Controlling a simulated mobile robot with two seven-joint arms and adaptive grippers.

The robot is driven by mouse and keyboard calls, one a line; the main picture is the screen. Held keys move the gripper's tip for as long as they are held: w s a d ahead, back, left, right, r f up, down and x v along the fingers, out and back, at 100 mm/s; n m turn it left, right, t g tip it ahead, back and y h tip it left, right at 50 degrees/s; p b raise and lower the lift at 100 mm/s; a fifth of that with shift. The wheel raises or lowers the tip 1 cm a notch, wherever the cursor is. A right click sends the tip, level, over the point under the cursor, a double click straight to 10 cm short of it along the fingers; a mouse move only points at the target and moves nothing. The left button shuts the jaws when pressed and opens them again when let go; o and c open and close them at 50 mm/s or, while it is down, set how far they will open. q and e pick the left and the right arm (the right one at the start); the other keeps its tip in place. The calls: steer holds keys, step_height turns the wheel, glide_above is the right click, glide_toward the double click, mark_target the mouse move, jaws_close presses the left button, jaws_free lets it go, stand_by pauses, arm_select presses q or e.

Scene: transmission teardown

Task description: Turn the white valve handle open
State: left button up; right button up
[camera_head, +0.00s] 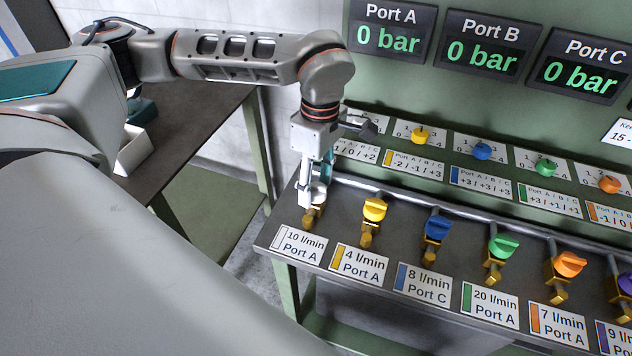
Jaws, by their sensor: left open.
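The white valve handle (311,196) sits at the left end of a row of valves, on a brass body (311,215) above the "10 l/min Port A" label (299,245). My left gripper (317,180) points down over it, its fingers open at the handle and partly hiding it. I cannot tell whether the fingers touch the handle. My right gripper is out of view.
Yellow (374,209), blue (438,227), green (503,244) and orange (569,263) valve handles stand to the right along the bench. Displays for Port A (389,38), Port B (482,54) and Port C (579,77) read 0 bar. A dark table (190,118) stands at left.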

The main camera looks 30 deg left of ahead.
arm_select(q)
steer(key=c, duration=1.1)
steer(key=shift+n, duration=0.4)
steer(key=n, duration=0.3)
steer(key=shift+n, duration=0.3)
steer(key=n, duration=0.4)
steer(key=shift+s+n+h, duration=0.15)
steer(key=shift+n+h, duration=0.15)
steer(key=n+b, duration=0.1)
steer(key=n, duration=0.3)
steer(key=shift+t, duration=0.3)
steer(key=shift+n+b, duration=0.35)
steer(key=shift+n, duration=2.15)
